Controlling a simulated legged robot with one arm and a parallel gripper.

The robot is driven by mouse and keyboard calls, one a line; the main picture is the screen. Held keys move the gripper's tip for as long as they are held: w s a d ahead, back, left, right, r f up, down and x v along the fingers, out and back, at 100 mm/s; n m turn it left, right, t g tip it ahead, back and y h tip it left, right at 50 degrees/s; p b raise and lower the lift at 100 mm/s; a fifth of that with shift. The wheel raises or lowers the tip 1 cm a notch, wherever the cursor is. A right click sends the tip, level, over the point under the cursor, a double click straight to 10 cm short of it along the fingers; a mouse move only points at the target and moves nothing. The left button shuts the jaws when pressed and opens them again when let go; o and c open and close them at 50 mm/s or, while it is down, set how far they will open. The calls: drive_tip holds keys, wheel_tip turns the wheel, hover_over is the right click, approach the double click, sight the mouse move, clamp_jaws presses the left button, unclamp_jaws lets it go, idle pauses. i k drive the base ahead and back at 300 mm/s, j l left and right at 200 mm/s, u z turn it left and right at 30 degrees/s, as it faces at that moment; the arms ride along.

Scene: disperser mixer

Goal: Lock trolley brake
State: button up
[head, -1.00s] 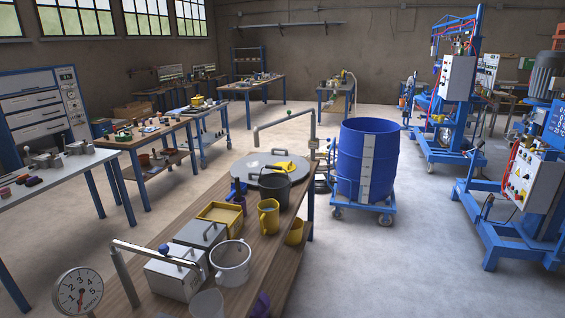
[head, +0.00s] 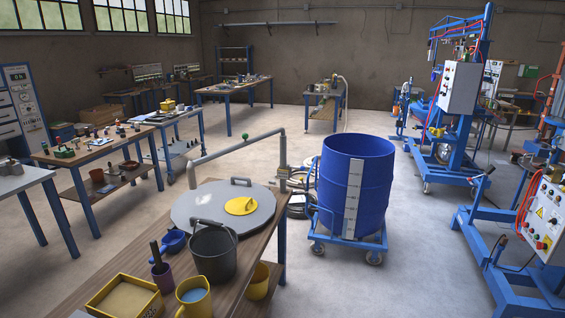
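A blue drum (head: 370,190) stands on a low blue trolley (head: 330,243) right of the middle in the head view. A pale vertical strip (head: 352,200) shows on the drum's front. The trolley rests on casters, and a front right caster (head: 374,258) and a front left caster (head: 317,249) are visible. The brake itself is too small to make out. My gripper is not in view.
A wooden bench (head: 150,245) fills the lower left, holding a round grey lid (head: 222,207), a dark bucket (head: 213,253) and a yellow jug (head: 193,297). Blue mixer machines (head: 458,120) stand on the right. Pale floor (head: 390,290) is clear before the trolley.

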sight(306, 192)
drive_tip(key=i+z, duration=0.1)
drive_tip(key=i, duration=1.55)
drive_tip(key=i+j, duration=0.15)
drive_tip(key=i, duration=0.15)
drive_tip(key=i+l+u, duration=0.3)
drive_tip(key=i+l, duration=0.15)
drive_tip(key=i+l+u, duration=0.35)
drive_tip(key=l, duration=0.25)
drive_tip(key=i, duration=0.1)
